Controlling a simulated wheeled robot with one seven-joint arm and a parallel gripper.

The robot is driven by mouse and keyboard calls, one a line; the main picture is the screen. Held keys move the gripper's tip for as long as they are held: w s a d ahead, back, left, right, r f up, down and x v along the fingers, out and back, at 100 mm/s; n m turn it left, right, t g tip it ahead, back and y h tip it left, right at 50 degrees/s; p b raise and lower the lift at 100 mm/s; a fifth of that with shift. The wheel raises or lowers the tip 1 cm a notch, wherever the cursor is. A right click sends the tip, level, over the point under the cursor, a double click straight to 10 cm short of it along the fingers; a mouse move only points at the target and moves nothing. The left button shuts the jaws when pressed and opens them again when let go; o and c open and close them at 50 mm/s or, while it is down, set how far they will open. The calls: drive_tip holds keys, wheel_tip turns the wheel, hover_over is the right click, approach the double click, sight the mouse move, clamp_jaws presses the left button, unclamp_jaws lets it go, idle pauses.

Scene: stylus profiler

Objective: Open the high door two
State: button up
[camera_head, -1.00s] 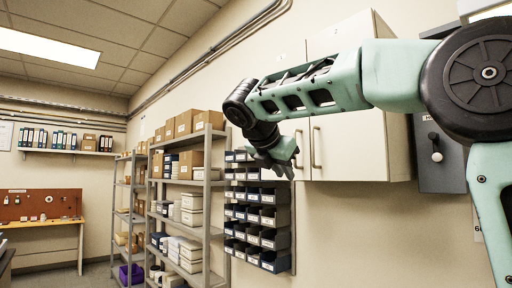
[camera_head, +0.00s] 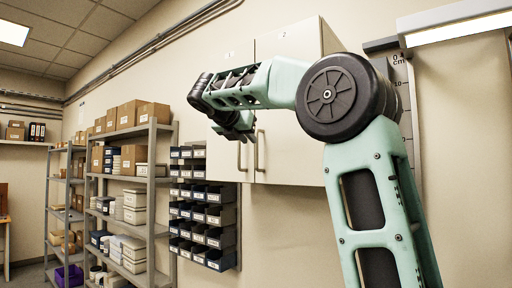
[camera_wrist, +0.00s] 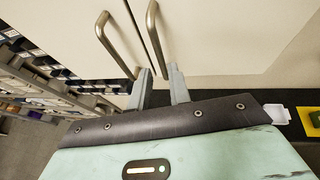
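A pale wall cabinet (camera_head: 290,120) has two tall doors side by side, both shut. The left door's bar handle (camera_head: 239,156) and the right door's bar handle (camera_head: 257,151) hang near the lower middle seam. My gripper (camera_head: 243,133) is in front of the cabinet near the handle tops. In the wrist view, my gripper (camera_wrist: 160,82) has its two fingers apart with nothing between them. The left handle (camera_wrist: 113,45) and right handle (camera_wrist: 155,40) lie just beyond the fingertips; no contact shows.
Dark bins (camera_head: 205,215) hang on the wall left of the cabinet. Grey shelving (camera_head: 150,200) with boxes stands further left. A lamp (camera_head: 460,25) and a scale strip (camera_head: 405,110) are at right. The wall below the cabinet is clear.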

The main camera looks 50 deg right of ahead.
sight(256, 148)
drive_tip(key=p+x, duration=0.1)
drive_tip(key=x, duration=0.6)
drive_tip(key=shift+w+d+f, duration=0.1)
drive_tip(key=shift+d+f, duration=0.05)
drive_tip(key=shift+d, duration=0.15)
clamp_jaws()
